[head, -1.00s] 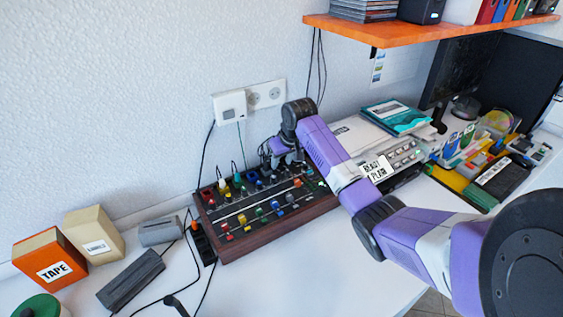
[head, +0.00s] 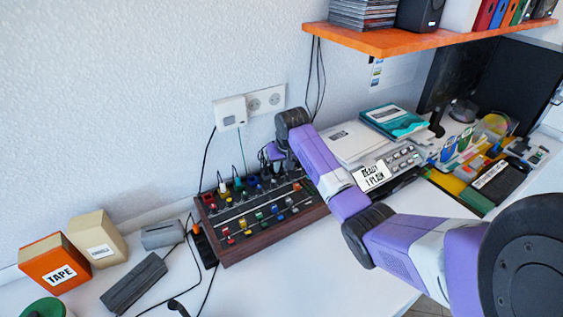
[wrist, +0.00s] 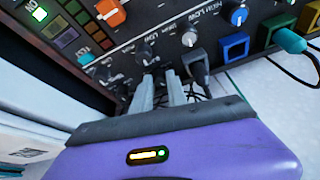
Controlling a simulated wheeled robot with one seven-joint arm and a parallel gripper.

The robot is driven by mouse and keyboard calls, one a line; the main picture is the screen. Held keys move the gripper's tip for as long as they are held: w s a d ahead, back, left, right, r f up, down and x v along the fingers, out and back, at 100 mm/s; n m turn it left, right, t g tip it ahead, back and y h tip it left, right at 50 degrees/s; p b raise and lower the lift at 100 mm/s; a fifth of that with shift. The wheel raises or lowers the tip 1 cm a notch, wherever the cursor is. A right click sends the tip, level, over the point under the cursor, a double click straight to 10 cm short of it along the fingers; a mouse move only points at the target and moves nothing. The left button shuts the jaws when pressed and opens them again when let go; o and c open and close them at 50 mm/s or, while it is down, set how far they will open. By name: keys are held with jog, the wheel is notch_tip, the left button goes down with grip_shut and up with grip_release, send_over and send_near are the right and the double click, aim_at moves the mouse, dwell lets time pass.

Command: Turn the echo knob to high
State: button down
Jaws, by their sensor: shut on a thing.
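The mixer (head: 262,236) is a wood-sided panel with rows of coloured knobs and sliders, on the table against the wall. My gripper (wrist: 159,77) is at the panel's back right part in the head view, pointing down. In the wrist view its two grey fingers are close together, shut on a small dark knob (wrist: 147,57) whose body is partly hidden by the fingertips. I cannot read an echo label or the knob's pointer. A white-topped knob (wrist: 189,38) and a blue knob (wrist: 238,15) sit to the right of it.
A black plug (wrist: 197,66) stands close right of the fingers. Cables rise from the mixer's back. A grey device with a card (head: 371,177) lies right of the mixer. An orange shelf (head: 385,42) hangs above.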

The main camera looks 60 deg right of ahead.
jog(key=shift+m, duration=0.6)
jog(key=c, duration=1.3)
grip_release()
